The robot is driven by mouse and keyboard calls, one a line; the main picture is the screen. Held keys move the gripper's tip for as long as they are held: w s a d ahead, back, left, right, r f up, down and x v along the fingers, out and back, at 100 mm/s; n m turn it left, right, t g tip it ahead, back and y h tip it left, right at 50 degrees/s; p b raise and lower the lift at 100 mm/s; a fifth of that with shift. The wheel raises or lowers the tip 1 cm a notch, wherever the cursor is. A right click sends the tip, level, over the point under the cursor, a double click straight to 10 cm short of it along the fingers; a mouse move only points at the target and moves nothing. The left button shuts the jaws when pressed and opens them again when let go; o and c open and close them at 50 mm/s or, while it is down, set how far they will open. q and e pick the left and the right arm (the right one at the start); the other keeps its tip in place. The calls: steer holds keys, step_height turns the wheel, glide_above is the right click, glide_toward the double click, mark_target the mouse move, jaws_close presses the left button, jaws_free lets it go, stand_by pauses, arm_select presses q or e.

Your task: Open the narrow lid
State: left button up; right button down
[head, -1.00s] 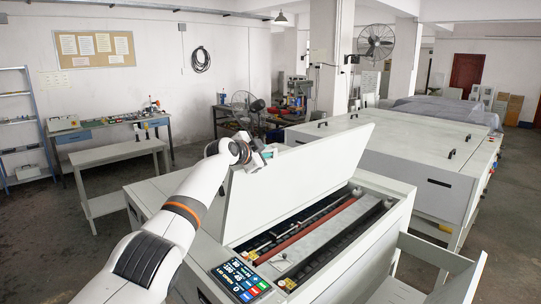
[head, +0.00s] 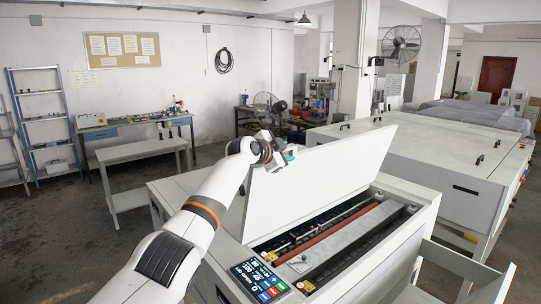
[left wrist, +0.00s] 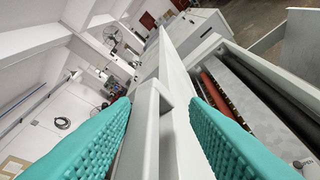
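The narrow lid (head: 320,175) is a long white panel on the white plate processor (head: 175,195). It stands raised and tilted, with the rollers (head: 325,246) uncovered below it. My left gripper (head: 288,156) is at the lid's upper left corner. In the left wrist view, its two teal fingers (left wrist: 160,95) are apart, one on each side of the lid's edge (left wrist: 150,125). A gap shows between the fingers and the lid, so it is not clamped. My right gripper is not in view.
A control panel (head: 259,281) with a lit screen sits at the processor's front corner. A larger white machine (head: 440,165) with black handles stands behind right. A white side table (head: 142,152) stands left. An open tray (head: 465,270) juts out at the lower right.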

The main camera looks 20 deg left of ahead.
arm_select(q)
steer(key=b+v, duration=0.6)
steer(key=v, duration=0.5)
steer(key=shift+s, duration=0.25)
steer(key=shift+a+f, duration=0.1)
